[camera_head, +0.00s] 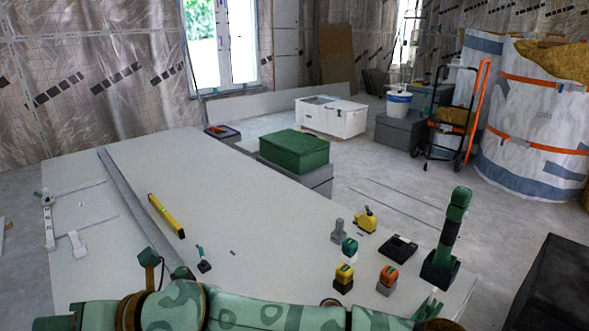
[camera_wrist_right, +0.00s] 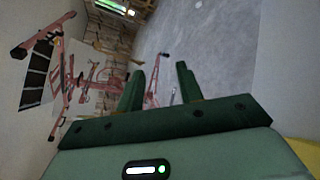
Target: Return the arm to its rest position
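My green camouflage-patterned arm (camera_head: 270,312) lies low across the bottom edge of the head view, in front of the large pale panel surface (camera_head: 255,225). I cannot make out its fingertips clearly there. In the right wrist view my right gripper (camera_wrist_right: 160,69) has two dark green fingers standing apart. Nothing is between them; grey floor (camera_wrist_right: 210,50) shows beyond. I cannot see my left gripper in either view.
On the panel lie a yellow level (camera_head: 166,215), a long grey bar (camera_head: 130,200), and a green tool (camera_head: 453,222) standing near several small tools. A green box (camera_head: 294,151) is beyond. A dark box (camera_head: 555,285) stands at right. Pinkish frames (camera_wrist_right: 85,85) show in the wrist view.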

